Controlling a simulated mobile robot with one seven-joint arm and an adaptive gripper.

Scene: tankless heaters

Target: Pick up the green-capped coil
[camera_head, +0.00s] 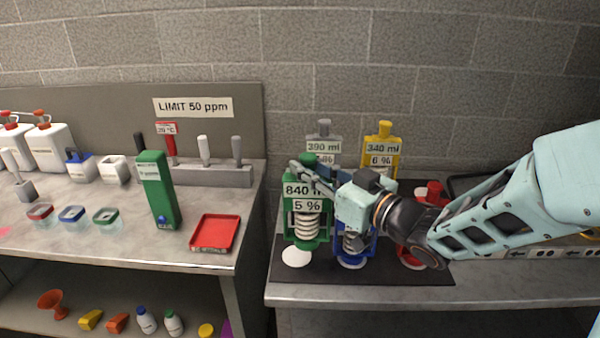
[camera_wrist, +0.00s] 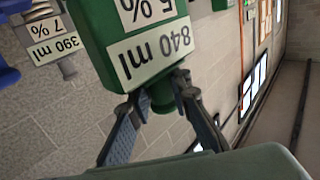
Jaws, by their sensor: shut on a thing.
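The green-capped coil (camera_head: 306,212) is a green frame around a pale coil, with labels "840 ml" and "5 %". It is upright at the left end of the row on the dark mat (camera_head: 432,276). My gripper (camera_head: 306,164) reaches in from the right and is shut on its green cap. In the wrist view, both fingers (camera_wrist: 160,98) sit on either side of the cap, just beyond the "840 ml" label of the green body (camera_wrist: 112,48). A white disc (camera_head: 297,257) lies at its foot. I cannot tell whether its base touches the mat.
A blue coil (camera_head: 351,252) and a red coil (camera_head: 408,253) stand to the right, partly behind my arm. Grey "390 ml" (camera_head: 323,147) and yellow "340 ml" (camera_head: 382,152) units stand behind. The left counter holds a tall green box (camera_head: 158,190) and a red tray (camera_head: 215,233).

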